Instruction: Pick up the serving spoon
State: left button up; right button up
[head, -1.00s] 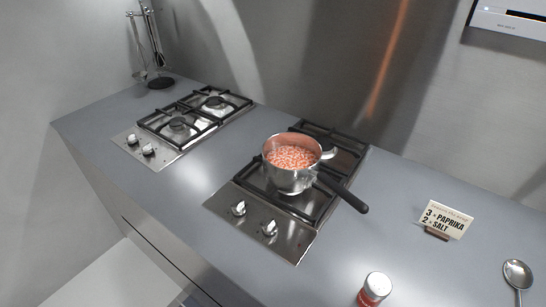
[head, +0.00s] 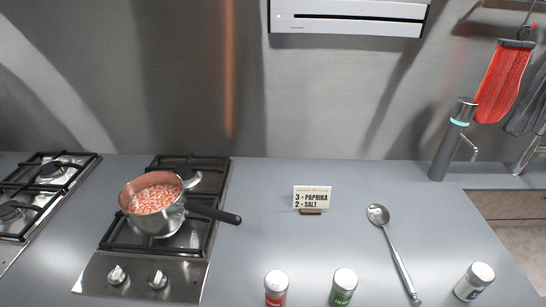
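The serving spoon (head: 393,253) is a long metal spoon lying flat on the grey counter, right of the middle in the head view. Its round bowl points to the back and its handle runs toward the front right. Nothing covers it. Neither of my grippers shows in the head view.
A pot (head: 156,204) of red-orange food sits on the stove (head: 130,275) at left. A sign (head: 311,198) stands behind a red-labelled jar (head: 276,288) and a green-labelled jar (head: 343,287). A blue-labelled jar (head: 474,281) is right of the spoon. A faucet (head: 452,140) stands at back right.

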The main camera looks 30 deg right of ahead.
aim_at(381, 216)
jog(key=z, duration=1.9)
